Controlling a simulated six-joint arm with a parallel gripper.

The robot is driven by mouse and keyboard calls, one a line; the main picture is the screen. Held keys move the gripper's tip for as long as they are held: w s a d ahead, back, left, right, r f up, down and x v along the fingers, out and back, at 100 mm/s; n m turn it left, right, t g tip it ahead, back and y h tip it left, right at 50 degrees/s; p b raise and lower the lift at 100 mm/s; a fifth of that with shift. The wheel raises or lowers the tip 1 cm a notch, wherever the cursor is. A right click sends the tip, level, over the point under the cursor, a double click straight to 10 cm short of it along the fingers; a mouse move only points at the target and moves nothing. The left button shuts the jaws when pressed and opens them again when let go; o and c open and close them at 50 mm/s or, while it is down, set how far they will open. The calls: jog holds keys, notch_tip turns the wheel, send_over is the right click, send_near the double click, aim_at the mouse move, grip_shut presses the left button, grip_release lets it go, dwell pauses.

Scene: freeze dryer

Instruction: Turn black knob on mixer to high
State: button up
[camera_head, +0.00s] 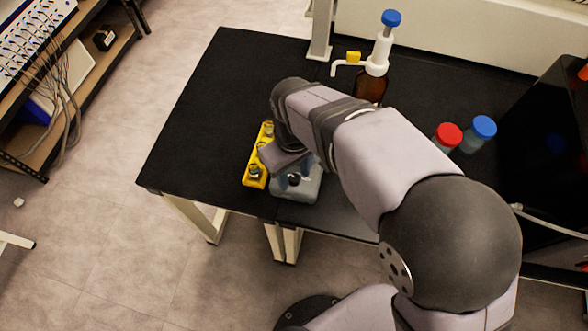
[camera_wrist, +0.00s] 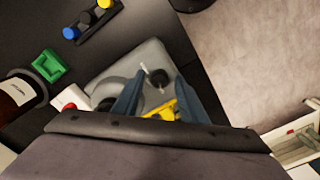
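The mixer is a light grey box (camera_head: 305,186) at the front edge of the black table in the head view, partly hidden by my gripper. In the wrist view, the mixer's grey body (camera_wrist: 118,72) fills the middle. A small round black knob (camera_wrist: 158,79) with a thin white mark beside it sits on that body. My gripper (camera_wrist: 161,86) has its two dark blue fingers apart, one on each side of the knob in this picture. I cannot tell whether they touch it. In the head view my gripper (camera_head: 290,178) is over the mixer, its fingers hard to make out.
A yellow rack (camera_head: 256,171) holding small vials stands just left of the mixer. A brown bottle (camera_head: 370,87) with a white pump top stands behind. Red-capped (camera_head: 447,136) and blue-capped (camera_head: 481,132) containers stand to the right. The table's left part is clear.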

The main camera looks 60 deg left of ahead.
jog(key=shift+c, duration=0.6)
grip_shut()
jog(key=shift+r+m, duration=0.1)
jog(key=shift+m, duration=0.3)
jog(key=m+p, duration=0.2)
jog(key=m, duration=0.2)
jog(key=m+p, duration=0.1)
jog(key=m, duration=0.4)
jog(key=shift+w+m, duration=0.1)
jog(key=shift+m, duration=0.3)
jog(key=m+p, duration=0.2)
jog(key=m, duration=1.1)
jog(key=shift+p, duration=0.3)
jog(key=shift+m, duration=0.3)
